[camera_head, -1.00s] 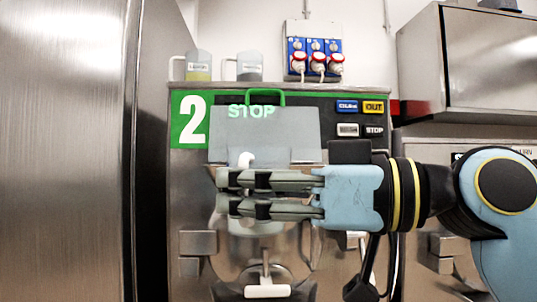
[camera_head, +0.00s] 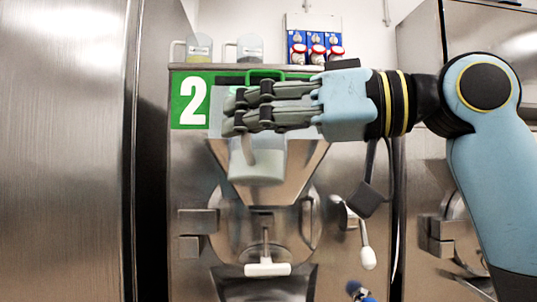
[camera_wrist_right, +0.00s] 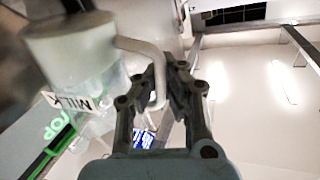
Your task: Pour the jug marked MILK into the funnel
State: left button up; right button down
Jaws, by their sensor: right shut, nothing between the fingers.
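The jug marked MILK (camera_wrist_right: 84,78) is clear with whitish contents; its label looks upside down in the right wrist view. In the head view the jug (camera_head: 257,165) is raised in front of the machine, just below my right gripper (camera_head: 232,115). My right gripper's fingers are closed together, pointing left. The jug's handle (camera_wrist_right: 148,52) runs in at the fingers (camera_wrist_right: 160,80); how it bears on them is unclear. The steel funnel (camera_head: 299,172) is behind the jug, its upper part partly hidden by the jug and gripper. My left gripper is out of view.
Two labelled jugs, one yellowish (camera_head: 199,50) and one grey (camera_head: 249,48), stand on top of machine 2. A white-knobbed lever (camera_head: 367,257) hangs at right. A tall steel door (camera_head: 65,150) fills the left. Red-capped sockets (camera_head: 317,52) are on the wall.

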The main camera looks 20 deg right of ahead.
jog(key=r+p, duration=0.1)
jog(key=w+r+m+p, duration=0.1)
jog(key=p, duration=0.1)
jog(key=r+p, duration=0.1)
jog(key=shift+w+d+r+m, duration=0.2)
jog(key=shift+w+d+m, duration=0.05)
jog(key=shift+d+m, duration=0.1)
jog(key=shift+w+d+r+m+p, duration=0.3)
jog(key=shift+w+m+p, duration=0.15)
jog(key=shift+p, duration=0.1)
jog(key=r+p, duration=0.1)
jog(key=w+r+m+p, duration=0.1)
jog(key=r+p, duration=0.1)
jog(key=shift+w+d+r+m+g, duration=0.2)
jog(key=shift+w+d+m+g, duration=0.1)
jog(key=shift+w+d+g, duration=0.1)
jog(key=w+r+m+p, duration=0.1)
jog(key=w+d+r+m+p, duration=0.1)
jog(key=m+p, duration=0.1)
jog(key=w+d+r+m+g+p, duration=0.1)
jog(key=m+p, duration=0.1)
jog(key=shift+w+r, duration=0.15)
jog(key=shift+w, duration=0.1)
jog(key=shift+w+d+r+m, duration=0.2)
jog(key=shift+w+m, duration=0.1)
jog(key=shift+w, duration=0.1)
